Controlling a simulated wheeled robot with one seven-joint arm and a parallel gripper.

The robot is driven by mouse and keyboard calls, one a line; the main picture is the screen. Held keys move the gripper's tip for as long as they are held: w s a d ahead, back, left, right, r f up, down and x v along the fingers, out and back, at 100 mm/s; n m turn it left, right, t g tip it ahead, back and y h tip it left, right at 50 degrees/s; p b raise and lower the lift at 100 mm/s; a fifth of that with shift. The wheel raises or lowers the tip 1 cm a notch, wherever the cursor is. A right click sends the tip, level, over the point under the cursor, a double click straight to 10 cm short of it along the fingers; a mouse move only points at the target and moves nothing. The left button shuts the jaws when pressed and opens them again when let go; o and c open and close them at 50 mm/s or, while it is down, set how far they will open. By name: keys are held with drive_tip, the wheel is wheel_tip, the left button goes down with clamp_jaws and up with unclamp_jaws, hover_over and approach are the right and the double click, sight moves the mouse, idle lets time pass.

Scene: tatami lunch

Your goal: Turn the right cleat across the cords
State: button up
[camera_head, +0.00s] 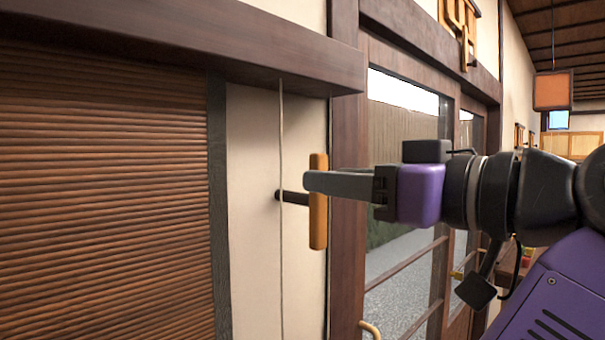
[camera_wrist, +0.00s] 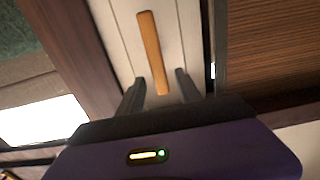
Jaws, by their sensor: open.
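The cleat is an orange-brown wooden bar (camera_head: 318,232) on a dark peg (camera_head: 292,197) that sticks out from the pale wall strip. The bar stands upright in the head view. A thin pale cord (camera_head: 281,120) hangs straight down left of the bar, over the wall. My gripper (camera_head: 310,184) is at the bar's middle, a finger overlapping it in the picture. In the wrist view the bar (camera_wrist: 152,50) lies lengthwise, its lower end between the two open fingers of my gripper (camera_wrist: 160,87). No contact shows clearly. Only one cleat is visible.
A ribbed brown blind (camera_head: 105,190) fills the left, under a dark wooden beam (camera_head: 190,62). A dark post (camera_head: 344,130) and a glazed sliding door (camera_head: 402,120) stand to the right. An orange lantern (camera_head: 553,91) hangs far right.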

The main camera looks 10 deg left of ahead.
drive_tip(key=p+x, duration=0.1)
drive_tip(key=x, duration=0.5)
drive_tip(key=shift+w+a+p, duration=0.15)
drive_tip(key=shift+a+p, duration=0.1)
drive_tip(key=shift+p, duration=0.15)
clamp_jaws()
